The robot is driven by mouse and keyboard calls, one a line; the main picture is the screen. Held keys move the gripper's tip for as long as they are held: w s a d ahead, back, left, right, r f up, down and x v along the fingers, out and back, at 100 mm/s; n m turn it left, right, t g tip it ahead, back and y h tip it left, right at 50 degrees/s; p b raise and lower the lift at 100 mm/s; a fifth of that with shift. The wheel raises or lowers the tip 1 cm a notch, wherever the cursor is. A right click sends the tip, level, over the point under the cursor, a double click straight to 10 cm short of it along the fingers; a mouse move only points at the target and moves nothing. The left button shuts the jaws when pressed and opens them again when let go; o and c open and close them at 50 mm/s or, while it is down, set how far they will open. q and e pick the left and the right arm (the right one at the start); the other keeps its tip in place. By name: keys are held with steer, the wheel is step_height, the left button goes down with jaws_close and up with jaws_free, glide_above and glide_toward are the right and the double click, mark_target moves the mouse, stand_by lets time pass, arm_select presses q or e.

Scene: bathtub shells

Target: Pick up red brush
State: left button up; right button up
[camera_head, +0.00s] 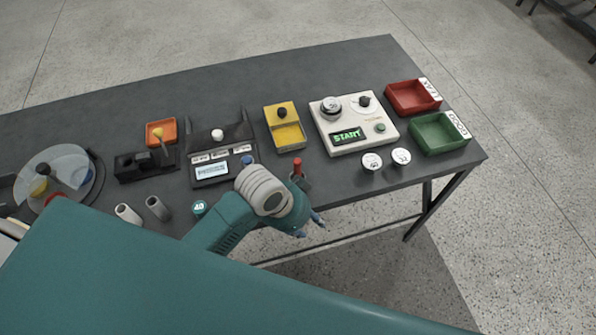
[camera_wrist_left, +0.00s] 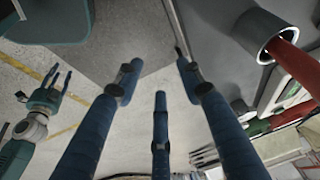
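The red brush (camera_head: 297,166) stands upright, its red end up, in a small dark holder near the table's front edge. In the left wrist view the red brush (camera_wrist_left: 298,62) sticks out of a metallic round cup (camera_wrist_left: 258,35) at the upper right. My left gripper (camera_head: 312,226) is just in front of the holder, past the table edge, apart from the brush. In its wrist view its blue fingers (camera_wrist_left: 158,75) are spread with nothing between them. My right gripper (camera_wrist_left: 57,82) shows at the left of that view, its fingers apart and empty.
On the dark table (camera_head: 240,85) stand a white START device (camera_head: 348,140), a yellow box (camera_head: 282,111), a grey display unit (camera_head: 211,170), a red bin (camera_head: 407,96) and a green bin (camera_head: 436,135). Two white-topped round pieces (camera_head: 372,161) lie right of the brush. The back of the table is clear.

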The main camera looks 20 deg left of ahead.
arm_select(q)
step_height(320, 180, up, 3)
steer(key=w+d+m, duration=0.2)
steer(key=w+m, duration=0.1)
step_height(320, 180, up, 13)
steer(key=m+g+y, duration=0.3)
steer(key=m, duration=0.9)
glide_above(297, 161)
steer(key=shift+s+r+p, duration=0.15)
steer(key=shift+p, duration=0.15)
steer(key=shift+a, duration=0.15)
step_height(297, 161, down, 5)
steer(key=shift+f+p, duration=0.1)
steer(key=shift+p, duration=0.55)
step_height(297, 161, down, 4)
steer(key=shift+f+p, duration=0.1)
steer(key=shift+p, duration=1)
steer(key=shift+f, duration=0.5)
jaws_close()
arm_select(e)
steer(key=r, duration=0.4)
steer(key=shift+a+r, duration=0.1)
steer(key=shift+a, duration=0.15)
